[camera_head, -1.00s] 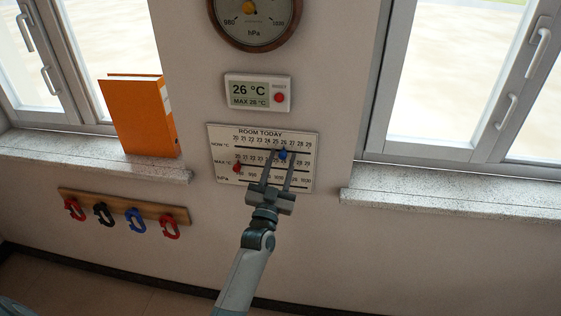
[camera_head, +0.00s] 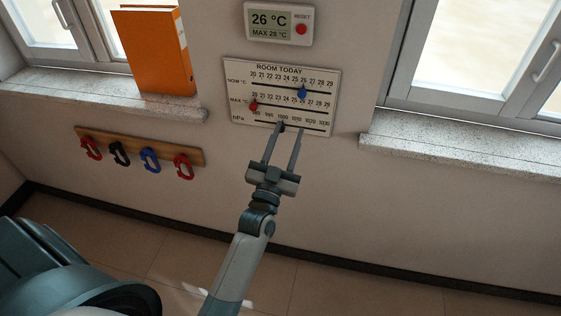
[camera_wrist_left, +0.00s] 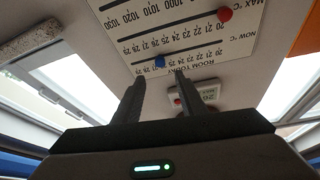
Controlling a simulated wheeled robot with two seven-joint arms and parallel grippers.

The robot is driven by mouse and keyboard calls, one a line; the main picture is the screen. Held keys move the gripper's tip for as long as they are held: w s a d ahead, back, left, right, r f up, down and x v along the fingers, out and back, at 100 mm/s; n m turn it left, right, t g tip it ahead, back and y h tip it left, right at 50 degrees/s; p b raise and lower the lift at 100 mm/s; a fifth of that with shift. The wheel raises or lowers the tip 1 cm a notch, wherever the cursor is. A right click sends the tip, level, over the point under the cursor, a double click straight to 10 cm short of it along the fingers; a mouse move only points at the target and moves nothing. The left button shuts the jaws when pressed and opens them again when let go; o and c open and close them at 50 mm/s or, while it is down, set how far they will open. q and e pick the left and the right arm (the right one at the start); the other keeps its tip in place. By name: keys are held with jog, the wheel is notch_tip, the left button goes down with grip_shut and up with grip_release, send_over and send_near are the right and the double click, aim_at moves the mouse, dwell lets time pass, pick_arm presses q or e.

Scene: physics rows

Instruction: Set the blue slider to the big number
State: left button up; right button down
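The white ROOM TODAY board (camera_head: 318,72) hangs on the wall with three slotted scales. The blue slider (camera_head: 302,92) is on the top NOW scale, at about 26. It also shows in the left wrist view (camera_wrist_left: 160,62), beyond the gap between my fingers. The display (camera_head: 270,20) above the board reads 26 °C in big digits and MAX 28 °C in small ones. My left gripper (camera_head: 291,131) is open and empty, its fingertips at the board's lower part, below the blue slider and apart from it. My right gripper is out of view.
A red slider (camera_head: 253,106) sits at the left end of the MAX scale. A dark slider (camera_head: 281,125) on the hPa scale is close to my left fingertip. A hook rack (camera_head: 140,146), an orange binder (camera_head: 157,50) and window sills (camera_head: 460,144) flank the board.

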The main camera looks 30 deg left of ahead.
pick_arm(q)
jog(key=b+v, duration=0.1)
jog(key=v, duration=0.5)
jog(key=shift+b, duration=0.3)
